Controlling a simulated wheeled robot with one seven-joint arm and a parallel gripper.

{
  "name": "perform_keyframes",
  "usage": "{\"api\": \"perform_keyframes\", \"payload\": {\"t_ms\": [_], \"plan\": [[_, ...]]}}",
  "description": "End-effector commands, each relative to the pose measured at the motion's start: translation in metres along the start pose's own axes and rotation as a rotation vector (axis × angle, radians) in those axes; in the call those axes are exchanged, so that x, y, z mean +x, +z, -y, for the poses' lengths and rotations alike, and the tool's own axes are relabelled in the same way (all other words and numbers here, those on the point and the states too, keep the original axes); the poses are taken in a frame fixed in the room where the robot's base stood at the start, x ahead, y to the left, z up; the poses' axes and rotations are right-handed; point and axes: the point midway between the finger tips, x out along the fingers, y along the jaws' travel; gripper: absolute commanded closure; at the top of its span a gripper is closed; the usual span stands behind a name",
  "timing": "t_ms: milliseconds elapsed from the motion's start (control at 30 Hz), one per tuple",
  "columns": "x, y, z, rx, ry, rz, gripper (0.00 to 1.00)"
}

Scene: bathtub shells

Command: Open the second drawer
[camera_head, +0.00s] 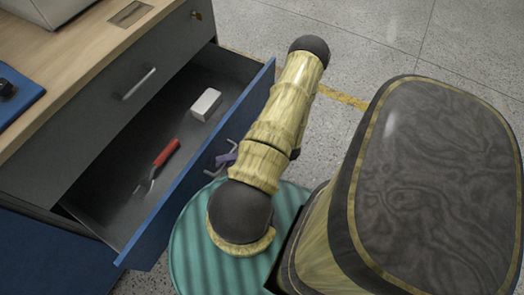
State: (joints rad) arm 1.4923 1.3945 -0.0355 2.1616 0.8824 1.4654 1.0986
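The second drawer (90,190), with a blue front and dark grey inside, stands pulled well out of the cabinet. A white block (206,104) and a red-handled tool (165,153) lie inside it. My gripper (226,160) shows only as a small purple and grey part at the outer face of the drawer front, close to the silver handle (213,173). My arm covers much of this area. I cannot tell whether the fingers are around the handle, touching it or apart from it.
The drawer above (110,125), with a silver handle (138,83), is shut. The wooden top (95,50) carries a blue mat (15,110) with a dark object on it. Speckled grey floor (270,30) with a yellow line is free at the upper right.

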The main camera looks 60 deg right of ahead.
Motion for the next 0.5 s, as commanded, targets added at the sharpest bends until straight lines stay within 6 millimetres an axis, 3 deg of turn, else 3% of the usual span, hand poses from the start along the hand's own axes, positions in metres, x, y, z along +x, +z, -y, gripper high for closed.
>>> {"api": "perform_keyframes", "payload": {"t_ms": [167,500], "plan": [[-0.02,0.0,0.0,-0.002,-0.003,0.003,0.67],[-0.086,0.0,0.0,-0.001,-0.004,0.001,0.67]]}}
